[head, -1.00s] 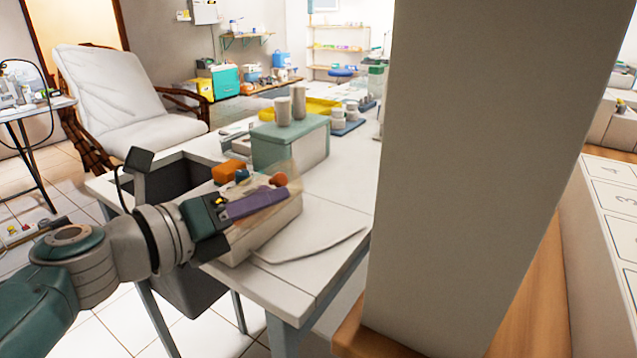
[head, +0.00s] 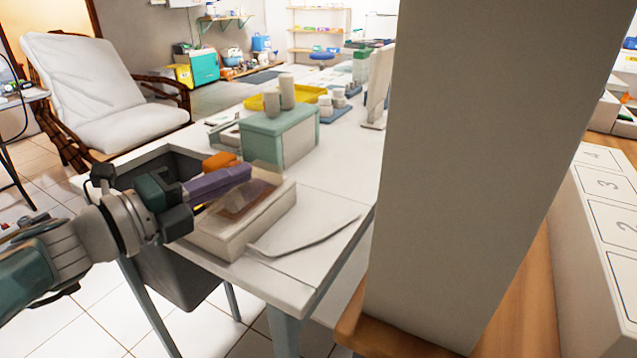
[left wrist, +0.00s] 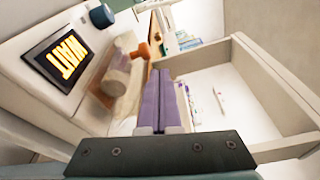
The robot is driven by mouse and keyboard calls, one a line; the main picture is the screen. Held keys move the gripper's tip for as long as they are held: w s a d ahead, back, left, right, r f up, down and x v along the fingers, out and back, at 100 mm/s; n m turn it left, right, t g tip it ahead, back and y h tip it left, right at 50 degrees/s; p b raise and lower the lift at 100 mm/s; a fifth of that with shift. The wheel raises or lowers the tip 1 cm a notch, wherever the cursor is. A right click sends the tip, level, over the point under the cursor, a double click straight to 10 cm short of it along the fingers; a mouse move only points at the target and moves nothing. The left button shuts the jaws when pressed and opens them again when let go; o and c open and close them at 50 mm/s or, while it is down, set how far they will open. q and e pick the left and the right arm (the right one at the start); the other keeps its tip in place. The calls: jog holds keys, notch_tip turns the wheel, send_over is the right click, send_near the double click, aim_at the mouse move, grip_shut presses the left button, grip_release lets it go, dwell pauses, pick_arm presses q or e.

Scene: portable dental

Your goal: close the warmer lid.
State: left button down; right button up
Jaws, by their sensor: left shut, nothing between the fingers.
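The warmer (head: 225,243) is a cream box near the front edge of the white table. Its see-through, brownish lid (head: 262,187) shows over its top, partly hidden by my fingers; I cannot tell whether it is fully down. The shut fingers also show in the left wrist view (left wrist: 160,75). My right gripper is out of view.
A green-and-white box (head: 280,135) with cups stands behind the warmer. A dark bin (head: 180,275) hangs at the table's left side. A large grey pillar (head: 480,160) blocks the right.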

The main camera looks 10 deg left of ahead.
pick_arm(q)
jog(key=shift+w+a+f, duration=0.2)
jog(key=shift+a, duration=0.3)
jog(key=shift+a, duration=0.1)
dwell(0.4)
